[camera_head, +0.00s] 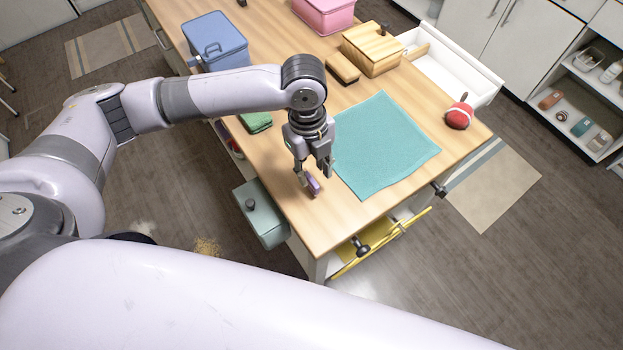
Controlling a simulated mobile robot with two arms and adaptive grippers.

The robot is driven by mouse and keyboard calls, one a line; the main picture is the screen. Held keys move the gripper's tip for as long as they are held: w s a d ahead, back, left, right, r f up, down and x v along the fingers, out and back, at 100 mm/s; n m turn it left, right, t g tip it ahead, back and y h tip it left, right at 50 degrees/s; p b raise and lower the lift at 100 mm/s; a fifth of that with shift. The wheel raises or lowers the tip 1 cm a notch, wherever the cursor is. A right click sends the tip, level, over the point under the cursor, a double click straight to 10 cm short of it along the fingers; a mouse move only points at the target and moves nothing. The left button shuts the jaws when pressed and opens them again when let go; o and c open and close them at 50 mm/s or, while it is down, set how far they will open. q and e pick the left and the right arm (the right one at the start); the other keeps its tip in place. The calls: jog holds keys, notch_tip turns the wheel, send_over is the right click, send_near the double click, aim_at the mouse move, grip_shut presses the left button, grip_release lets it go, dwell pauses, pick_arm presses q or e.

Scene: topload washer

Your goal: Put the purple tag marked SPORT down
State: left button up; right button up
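The purple tag (313,187) is a small purple piece at the fingertips of my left gripper (308,176), near the left front edge of the wooden table. The gripper points down and looks shut on the tag. The tag is tilted and very low over the bare wood; I cannot tell whether it touches the table. Its SPORT marking is too small to read. My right gripper is not in view.
A teal cloth (385,150) lies just right of the gripper. A blue box (215,42), pink box (325,12), wooden box (372,48) and red round object (460,115) stand on the table (300,215). A grey-green drawer (262,215) and yellow drawer (385,243) stick out.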

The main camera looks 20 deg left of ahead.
aim_at(311, 178)
pick_arm(q)
jog(key=shift+s+f+p, duration=0.1)
jog(key=shift+f+p, duration=0.25)
jog(key=shift+f, duration=0.15)
jog(key=f, duration=0.1)
jog(key=f+p, duration=0.1)
jog(key=f, duration=0.1)
jog(key=shift+s+a+f, duration=0.1)
jog(key=shift+s+f, duration=0.15)
jog(key=shift+f, duration=0.5)
jog(key=shift+c, duration=0.2)
grip_shut()
